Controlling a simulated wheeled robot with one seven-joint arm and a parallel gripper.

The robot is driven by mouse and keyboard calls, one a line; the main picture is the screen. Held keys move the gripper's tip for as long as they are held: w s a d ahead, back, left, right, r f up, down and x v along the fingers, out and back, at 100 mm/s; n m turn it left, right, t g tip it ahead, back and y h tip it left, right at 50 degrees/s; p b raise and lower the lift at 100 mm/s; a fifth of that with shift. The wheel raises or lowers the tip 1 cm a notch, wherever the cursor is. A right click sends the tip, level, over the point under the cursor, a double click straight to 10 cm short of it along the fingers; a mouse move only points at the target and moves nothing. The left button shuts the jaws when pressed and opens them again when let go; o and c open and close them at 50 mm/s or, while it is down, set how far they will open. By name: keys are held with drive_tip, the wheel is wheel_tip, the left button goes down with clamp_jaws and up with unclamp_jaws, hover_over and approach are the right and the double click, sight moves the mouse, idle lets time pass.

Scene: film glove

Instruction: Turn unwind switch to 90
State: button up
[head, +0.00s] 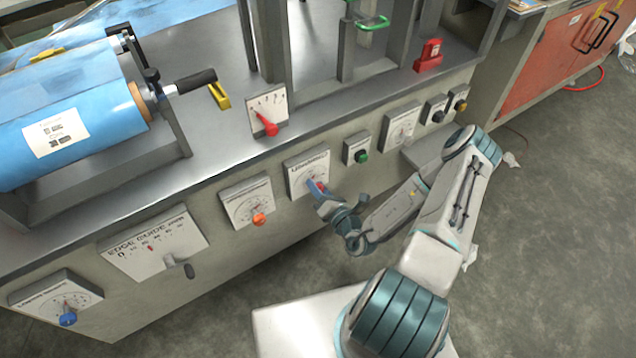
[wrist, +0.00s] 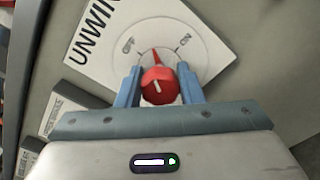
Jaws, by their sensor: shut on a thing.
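A red pointer tip stands above the knob, between two marks on the dial ring. My gripper (wrist: 159,88) has its two blue fingers on either side of the knob and is shut on it. In the head view, the same dial plate (head: 304,169) is on the machine's front panel, and my gripper (head: 318,187) reaches it from the lower right. The fingers partly hide the knob there.
An orange-knob dial (head: 246,203) is left of the unwind plate. A green button box (head: 357,150) is close on its right. A red-lever panel (head: 267,113) stands above. Floor (head: 560,220) at the right is mostly clear.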

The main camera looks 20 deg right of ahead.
drive_tip(key=m+p, duration=0.2)
drive_tip(key=m, duration=0.3)
drive_tip(key=shift+m, duration=0.4)
drive_tip(key=m+p, duration=0.1)
drive_tip(key=m, duration=0.4)
drive_tip(key=shift+f+p, duration=0.15)
drive_tip(key=shift+p, duration=0.2)
drive_tip(key=shift+m, duration=0.4)
drive_tip(key=o, duration=1)
drive_tip(key=shift+c, duration=0.2)
drive_tip(key=v, duration=1.3)
drive_tip(key=shift+s, duration=0.35)
drive_tip(key=shift+d, duration=0.15)
